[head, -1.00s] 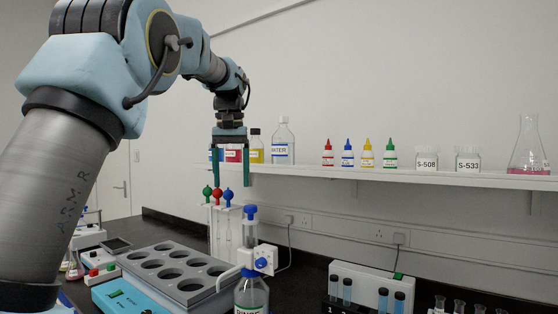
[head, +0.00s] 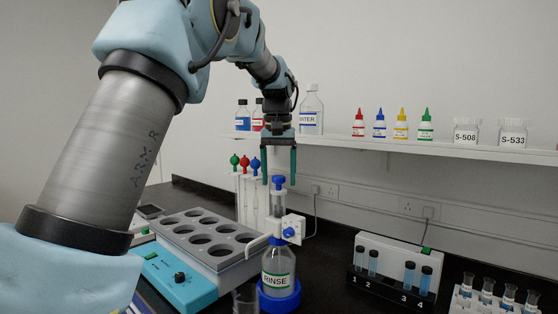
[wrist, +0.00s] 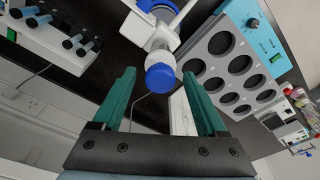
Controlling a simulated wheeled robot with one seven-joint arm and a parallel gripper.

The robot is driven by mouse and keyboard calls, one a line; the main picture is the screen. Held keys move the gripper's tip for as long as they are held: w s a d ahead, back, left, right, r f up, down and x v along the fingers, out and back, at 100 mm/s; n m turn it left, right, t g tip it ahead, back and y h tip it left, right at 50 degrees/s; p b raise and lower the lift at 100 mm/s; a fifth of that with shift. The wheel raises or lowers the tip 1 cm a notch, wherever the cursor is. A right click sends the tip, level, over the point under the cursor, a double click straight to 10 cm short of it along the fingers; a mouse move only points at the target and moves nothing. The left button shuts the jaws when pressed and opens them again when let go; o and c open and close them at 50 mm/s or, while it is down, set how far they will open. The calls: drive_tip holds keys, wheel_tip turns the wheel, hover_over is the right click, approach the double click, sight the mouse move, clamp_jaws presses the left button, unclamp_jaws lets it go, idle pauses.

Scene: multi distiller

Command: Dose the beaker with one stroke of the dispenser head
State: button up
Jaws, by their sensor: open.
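The dispenser (head: 277,204) has a clear barrel, a white side body and a blue knob (head: 278,181) on top. It stands on a clear bottle labelled RINSE (head: 278,265) with a blue ring at its base. My gripper (head: 279,179) is open and points down at the knob, fingertips close to its height. In the wrist view the knob (wrist: 160,77) lies between the open fingers (wrist: 159,75), with no clear contact. A clear glass vessel, likely the beaker (head: 246,301), shows partly at the bottom edge, left of the bottle.
A grey block with round wells (head: 208,240) on a blue unit stands close left of the dispenser. Pipettes (head: 244,165) with coloured bulbs stand behind. A white vial station (head: 395,265) and a vial rack (head: 490,300) are right. A wall shelf (head: 450,150) holds bottles.

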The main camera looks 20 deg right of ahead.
drive_tip(key=shift+f, duration=0.3)
clamp_jaws()
idle(0.5)
